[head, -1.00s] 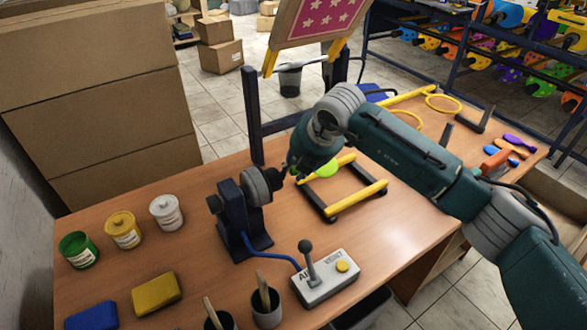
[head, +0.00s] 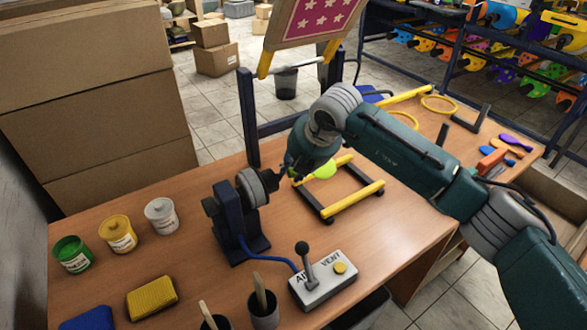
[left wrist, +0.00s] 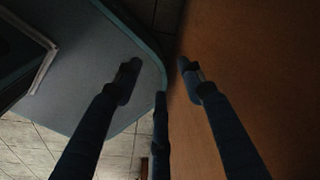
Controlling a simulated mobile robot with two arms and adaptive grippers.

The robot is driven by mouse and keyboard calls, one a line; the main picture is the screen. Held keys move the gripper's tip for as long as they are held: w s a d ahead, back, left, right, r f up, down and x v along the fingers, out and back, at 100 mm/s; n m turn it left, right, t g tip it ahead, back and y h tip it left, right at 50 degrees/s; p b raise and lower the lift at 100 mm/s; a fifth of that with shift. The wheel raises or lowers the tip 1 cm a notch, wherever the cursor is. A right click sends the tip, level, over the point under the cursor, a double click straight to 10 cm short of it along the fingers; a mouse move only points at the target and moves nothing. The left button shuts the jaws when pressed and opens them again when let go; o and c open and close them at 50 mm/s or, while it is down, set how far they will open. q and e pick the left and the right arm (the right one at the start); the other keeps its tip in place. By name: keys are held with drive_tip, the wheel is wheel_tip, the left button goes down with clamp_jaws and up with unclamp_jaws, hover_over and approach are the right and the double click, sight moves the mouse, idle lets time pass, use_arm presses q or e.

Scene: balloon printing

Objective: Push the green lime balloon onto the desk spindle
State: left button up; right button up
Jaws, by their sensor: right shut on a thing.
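The green lime balloon (head: 325,169) shows as a bright patch just right of my right wrist; the rest is hidden by the wrist. My right gripper (head: 284,173) is shut on it, close to the tip of the desk spindle (head: 252,188). The spindle has a grey round head on a dark blue stand. I cannot tell whether the balloon's neck touches the spindle tip. My left gripper shows only in the left wrist view (left wrist: 158,68), its fingers apart and nothing between them, near a table edge.
A control box (head: 322,280) with a lever and yellow button stands in front of the spindle. Paint jars (head: 118,234), sponges (head: 152,298) and cups (head: 263,310) are at the left and front. A yellow-barred frame (head: 355,199) lies right of the gripper.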

use_arm(q)
drive_tip(key=shift+f+b, duration=0.5)
idle(3.4)
drive_tip(key=shift+f, duration=0.3)
drive_tip(key=shift+f+b, duration=0.9)
drive_tip(key=shift+b, duration=0.25)
idle(2.6)
